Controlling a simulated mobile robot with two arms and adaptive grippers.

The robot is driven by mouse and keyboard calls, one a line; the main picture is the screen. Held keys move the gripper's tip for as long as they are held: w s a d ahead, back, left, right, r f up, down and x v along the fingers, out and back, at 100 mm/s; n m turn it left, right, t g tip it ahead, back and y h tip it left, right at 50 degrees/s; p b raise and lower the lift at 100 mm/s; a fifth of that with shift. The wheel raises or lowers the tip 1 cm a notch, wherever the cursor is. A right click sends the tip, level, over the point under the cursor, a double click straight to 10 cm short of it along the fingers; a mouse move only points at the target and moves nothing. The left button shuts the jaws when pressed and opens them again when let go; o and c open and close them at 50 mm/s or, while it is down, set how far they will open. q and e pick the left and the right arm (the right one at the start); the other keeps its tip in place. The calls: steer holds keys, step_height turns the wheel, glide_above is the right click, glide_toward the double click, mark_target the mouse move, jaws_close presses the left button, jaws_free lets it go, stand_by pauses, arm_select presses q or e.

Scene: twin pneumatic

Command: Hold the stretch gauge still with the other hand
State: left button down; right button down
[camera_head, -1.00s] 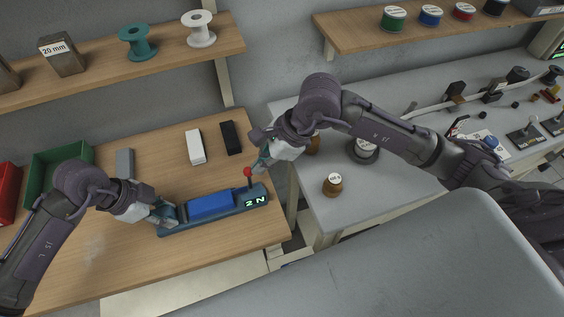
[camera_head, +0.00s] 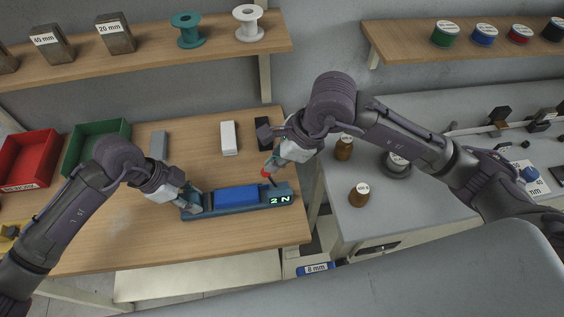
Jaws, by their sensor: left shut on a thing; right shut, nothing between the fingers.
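The stretch gauge (camera_head: 262,208) is a long dark teal base on the wooden table, with a blue block (camera_head: 236,195) on top. Its display at the right end reads "2 N". A lever with a red knob (camera_head: 265,173) stands near that end, tilted to the left. My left gripper (camera_head: 193,209) is shut on the left end of the gauge. My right gripper (camera_head: 270,168) is shut with nothing between its fingers, close beside the red knob; I cannot tell whether it touches the knob.
A white block (camera_head: 228,138), a black block (camera_head: 264,133) and a grey block (camera_head: 159,145) stand behind the gauge. Green (camera_head: 95,140) and red (camera_head: 29,158) bins are at the left. Bare wood lies in front of the gauge.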

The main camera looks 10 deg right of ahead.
steer(key=shift+r, duration=0.25)
steer(key=v, duration=1.3)
steer(key=shift+s, duration=0.2)
arm_select(q)
steer(key=c, duration=0.8)
jaws_free()
